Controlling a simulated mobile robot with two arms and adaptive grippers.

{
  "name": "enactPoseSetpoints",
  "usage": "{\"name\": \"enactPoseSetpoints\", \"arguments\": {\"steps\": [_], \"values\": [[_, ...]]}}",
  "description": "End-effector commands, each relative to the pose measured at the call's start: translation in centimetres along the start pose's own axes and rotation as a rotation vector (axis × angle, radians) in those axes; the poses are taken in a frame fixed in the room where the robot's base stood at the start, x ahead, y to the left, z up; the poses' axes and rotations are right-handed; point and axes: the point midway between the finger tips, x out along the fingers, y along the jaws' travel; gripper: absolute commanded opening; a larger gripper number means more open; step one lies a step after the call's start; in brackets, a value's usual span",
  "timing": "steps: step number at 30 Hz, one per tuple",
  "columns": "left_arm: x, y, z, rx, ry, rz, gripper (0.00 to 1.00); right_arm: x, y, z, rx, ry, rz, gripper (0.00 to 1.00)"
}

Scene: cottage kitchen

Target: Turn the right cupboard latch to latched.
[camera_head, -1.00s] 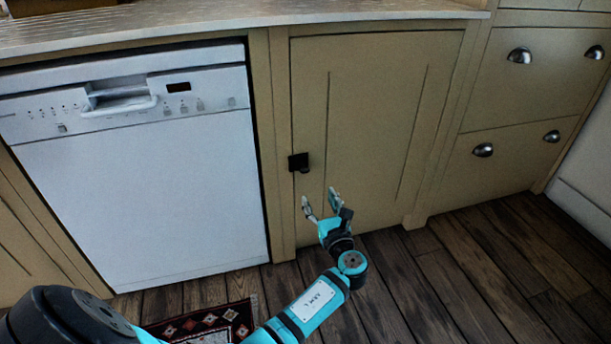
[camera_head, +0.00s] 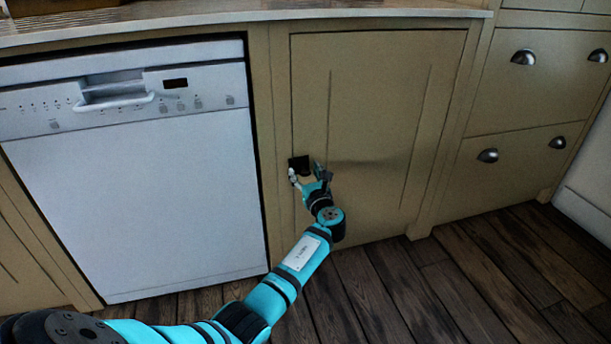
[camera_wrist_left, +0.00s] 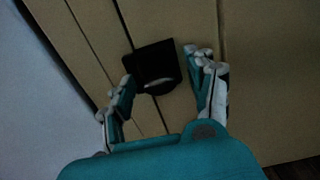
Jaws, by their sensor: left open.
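The black cupboard latch (camera_head: 299,163) is on the left edge of the beige cupboard door (camera_head: 375,120), right of the dishwasher. In the left wrist view the latch (camera_wrist_left: 154,66) is a dark block with a pale curved edge along its lower side. My left gripper (camera_head: 306,171) is open, with its fingers just below and around the latch in the head view. In the left wrist view its fingertips (camera_wrist_left: 160,68) are on either side of the latch, with gaps visible. Whether they touch it cannot be told. My right gripper is not in view.
A white dishwasher (camera_head: 140,180) stands left of the cupboard. A countertop (camera_head: 220,14) runs above. Drawers with metal cup handles (camera_head: 523,57) are on the right. The wooden floor (camera_head: 480,260) is clear in front of the cupboard.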

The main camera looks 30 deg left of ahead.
Motion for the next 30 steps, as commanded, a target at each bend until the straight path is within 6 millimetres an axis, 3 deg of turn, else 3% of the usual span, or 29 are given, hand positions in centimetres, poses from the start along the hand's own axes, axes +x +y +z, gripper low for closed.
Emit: {"name": "enactPoseSetpoints", "arguments": {"steps": [3,16,30], "values": [[-0.02,0.0,0.01,0.0,0.0,0.0,0.55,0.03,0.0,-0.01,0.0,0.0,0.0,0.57],[-0.06,-0.01,-0.02,0.0,0.0,0.0,0.0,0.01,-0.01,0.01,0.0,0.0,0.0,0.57],[-0.05,0.01,-0.04,-0.119,-0.001,-0.001,0.0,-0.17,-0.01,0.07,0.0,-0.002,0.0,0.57]]}}
